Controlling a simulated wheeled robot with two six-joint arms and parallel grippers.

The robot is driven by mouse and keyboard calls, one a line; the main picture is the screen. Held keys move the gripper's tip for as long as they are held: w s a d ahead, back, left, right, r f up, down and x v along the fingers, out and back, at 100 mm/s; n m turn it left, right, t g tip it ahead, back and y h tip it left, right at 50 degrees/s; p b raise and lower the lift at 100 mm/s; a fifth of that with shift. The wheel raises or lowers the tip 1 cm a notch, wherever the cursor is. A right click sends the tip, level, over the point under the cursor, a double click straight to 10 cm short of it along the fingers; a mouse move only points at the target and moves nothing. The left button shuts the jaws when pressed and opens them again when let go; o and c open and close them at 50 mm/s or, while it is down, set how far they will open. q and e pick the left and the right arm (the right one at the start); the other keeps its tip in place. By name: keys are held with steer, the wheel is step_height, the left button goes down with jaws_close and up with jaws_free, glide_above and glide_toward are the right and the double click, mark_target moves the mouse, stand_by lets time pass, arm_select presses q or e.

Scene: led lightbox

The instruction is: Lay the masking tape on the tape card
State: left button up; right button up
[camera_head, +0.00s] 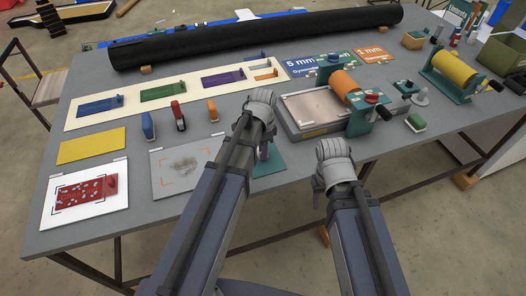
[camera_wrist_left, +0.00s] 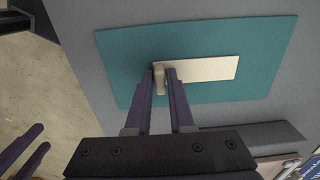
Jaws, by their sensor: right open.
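The tape card is a teal sheet (camera_wrist_left: 130,55) flat on the grey table, with a pale cream rectangle (camera_wrist_left: 210,69) on it. In the head view the teal card (camera_head: 272,164) is partly hidden behind my left arm. A small beige piece, seemingly the masking tape (camera_wrist_left: 158,76), is between the fingers of my left gripper (camera_wrist_left: 161,78), at the left end of the cream rectangle. The fingers look closed on it; whether it touches the card is unclear. My left gripper's fingers (camera_head: 263,152) are partly visible in the head view. My right gripper (camera_wrist_left: 38,136) is open and empty, away from the card.
A grey board with corner marks (camera_head: 165,185) lies left of the teal card. A framed tray (camera_head: 290,125) and an orange roller (camera_head: 345,86) stand to the right. A green-bottomed block (camera_head: 415,123) is further right. A long black roll (camera_head: 250,38) lies along the back.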

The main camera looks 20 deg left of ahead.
arm_select(q)
steer(key=shift+o, duration=1.2)
step_height(320, 180, up, 12)
steer(key=p, duration=1.2)
steer(key=s+d+n+y, duration=0.1)
steer(key=s+d+n, duration=0.6)
steer(key=s+d, duration=0.3)
steer(key=s, duration=0.4)
steer(key=shift+d+r, duration=0.15)
steer(key=shift+r, duration=0.05)
